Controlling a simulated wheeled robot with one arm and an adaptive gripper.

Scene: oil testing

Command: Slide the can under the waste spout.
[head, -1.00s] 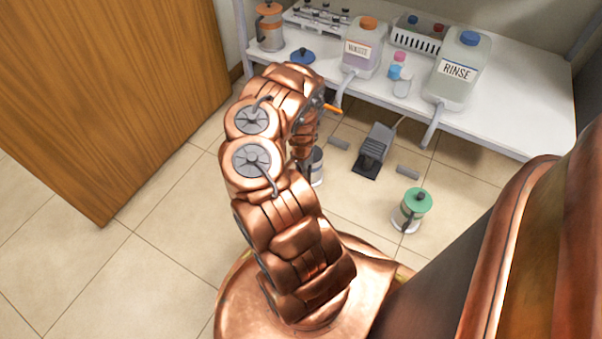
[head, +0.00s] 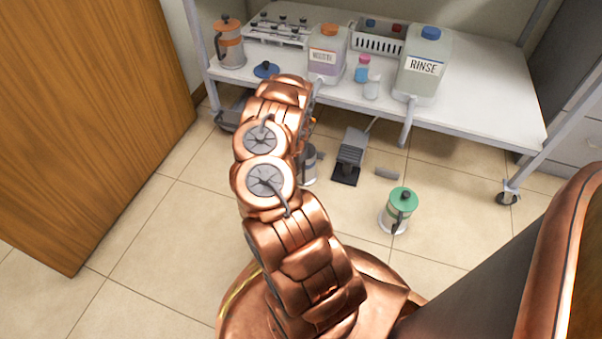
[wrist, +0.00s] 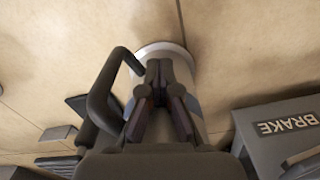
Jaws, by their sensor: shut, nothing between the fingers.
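A grey can (head: 309,168) stands on the floor, partly hidden behind my arm in the head view. The wrist view shows the can's pale rounded edge (wrist: 160,48) and a dark curved handle (wrist: 103,88) on its left. My gripper (wrist: 157,68) is shut, with its fingers together in front of the can and nothing between them. Whether they touch it I cannot tell. In the head view my gripper is hidden by my arm. The waste jug (head: 327,58), with an orange cap, stands on the shelf; its spout is partly covered by my arm.
A foot pedal (head: 349,155) lies right of the can; the wrist view shows a BRAKE label (wrist: 291,124). A green-lidded can (head: 398,211) stands nearer. The rinse jug (head: 423,67) is on the shelf (head: 480,118). A wooden door (head: 85,120) is at left.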

